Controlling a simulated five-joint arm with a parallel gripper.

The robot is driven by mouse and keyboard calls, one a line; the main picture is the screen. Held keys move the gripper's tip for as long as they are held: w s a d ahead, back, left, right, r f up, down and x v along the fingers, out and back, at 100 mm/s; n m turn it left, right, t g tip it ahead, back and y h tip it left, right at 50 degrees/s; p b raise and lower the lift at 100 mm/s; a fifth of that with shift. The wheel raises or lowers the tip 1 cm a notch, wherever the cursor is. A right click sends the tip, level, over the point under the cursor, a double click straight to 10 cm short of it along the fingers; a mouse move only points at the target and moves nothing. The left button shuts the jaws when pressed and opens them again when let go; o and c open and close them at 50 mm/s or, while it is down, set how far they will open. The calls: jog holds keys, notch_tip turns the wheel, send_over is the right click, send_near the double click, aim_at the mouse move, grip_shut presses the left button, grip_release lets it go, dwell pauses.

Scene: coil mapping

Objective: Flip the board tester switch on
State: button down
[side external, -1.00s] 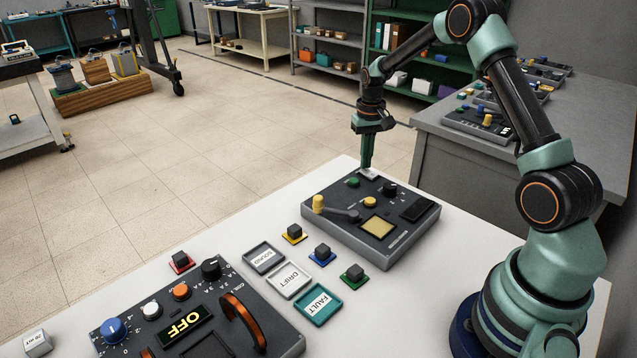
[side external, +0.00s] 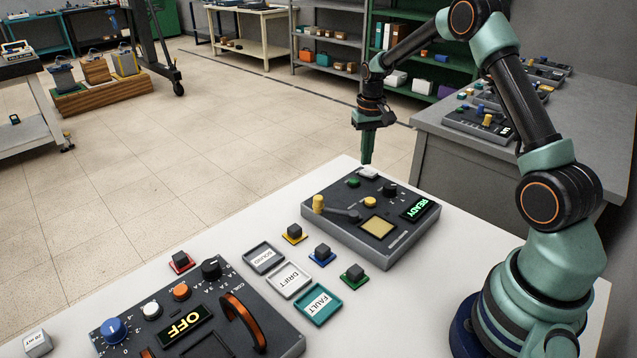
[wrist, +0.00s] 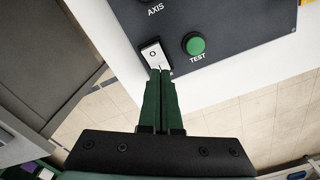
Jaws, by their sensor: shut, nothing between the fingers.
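The board tester (side external: 330,232) is a dark grey panel on the white table. My gripper (side external: 366,162) is shut and empty, pointing down at the switch's far side. In the wrist view the closed fingertips (wrist: 160,72) are at the near end of the switch; I cannot tell whether they touch it. The green TEST button (wrist: 195,45) is beside it.
The tester has a yellow-knobbed lever (side external: 319,203). Another panel (side external: 252,330) with an OFF display stands at the front left.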

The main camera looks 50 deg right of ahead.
aim_at(365, 171)
jog(key=shift+r, duration=2.55)
jog(key=s+a+r+n+t, duration=0.4)
jog(key=s+a+r, duration=0.6)
jog(key=a+r, duration=0.5)
jog(key=s+a+f+n+t, duration=0.1)
jog(key=s+a+f+n, duration=0.1)
jog(key=s+a, duration=0.3)
jog(key=shift+s+a+f+t, duration=0.15)
jog(key=shift+s+t, duration=0.15)
jog(key=shift+s, duration=0.7)
